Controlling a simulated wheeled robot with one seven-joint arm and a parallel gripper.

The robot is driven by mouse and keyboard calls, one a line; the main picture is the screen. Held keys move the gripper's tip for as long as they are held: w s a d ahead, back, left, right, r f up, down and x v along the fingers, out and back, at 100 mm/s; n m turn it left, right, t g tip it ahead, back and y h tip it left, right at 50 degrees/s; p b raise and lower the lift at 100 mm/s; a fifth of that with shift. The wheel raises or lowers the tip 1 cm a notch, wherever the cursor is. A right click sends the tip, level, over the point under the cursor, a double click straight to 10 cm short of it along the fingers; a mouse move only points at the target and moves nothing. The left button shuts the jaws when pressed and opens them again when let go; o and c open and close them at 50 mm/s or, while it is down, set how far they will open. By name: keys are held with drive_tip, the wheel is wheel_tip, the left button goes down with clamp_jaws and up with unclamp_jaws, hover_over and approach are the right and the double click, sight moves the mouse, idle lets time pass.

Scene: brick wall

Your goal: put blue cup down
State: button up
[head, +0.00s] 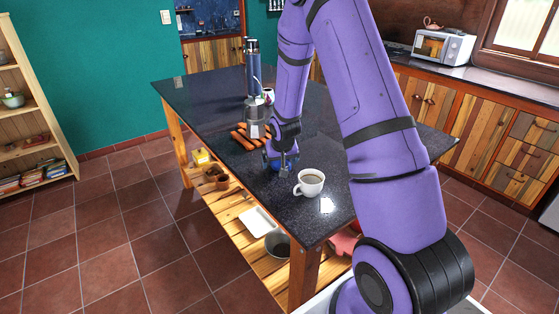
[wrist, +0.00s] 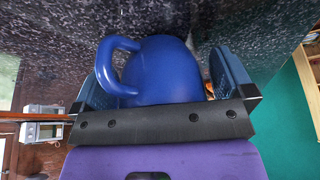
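The blue cup (wrist: 165,72) fills the middle of the wrist view, with its handle (wrist: 112,68) on the left. My gripper (wrist: 165,80) has one finger on each side of it. A narrow gap shows beside the right finger, and the handle covers part of the left finger. I cannot tell whether the fingers press on the cup. In the head view my gripper (head: 284,158) points down at the dark table (head: 200,87), with a little of the blue cup (head: 274,163) showing behind it. The cup is at or just above the tabletop; contact is hidden.
A white cup of coffee (head: 309,183) stands close by, near the table's front edge. Sausage-like orange items (head: 243,139), a metal container (head: 254,115) and a tall blue bottle (head: 254,72) stand behind. The table's left part is clear.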

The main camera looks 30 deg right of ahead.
drive_tip(key=shift+s+r, duration=0.1)
drive_tip(key=shift+r, duration=0.45)
drive_tip(key=s+a+r+n, duration=0.1)
drive_tip(key=s+a+r, duration=0.3)
drive_tip(key=r, duration=0.5)
drive_tip(key=s+a+r, duration=0.2)
drive_tip(key=s+r, duration=0.4)
drive_tip(key=r, duration=0.3)
drive_tip(key=s+a+r+n, duration=0.1)
drive_tip(key=s+a+r, duration=0.3)
drive_tip(key=r, duration=0.5)
drive_tip(key=s+a+r+n, duration=0.1)
drive_tip(key=s+a+r, duration=0.1)
drive_tip(key=s, duration=0.7)
drive_tip(key=s+a+r+n+y, duration=0.1)
drive_tip(key=s+a+r, duration=0.2)
drive_tip(key=s, duration=0.7)
drive_tip(key=shift+s+r+t+y, duration=0.3)
drive_tip(key=shift+r+t, duration=0.1)
drive_tip(key=shift+r, duration=0.5)
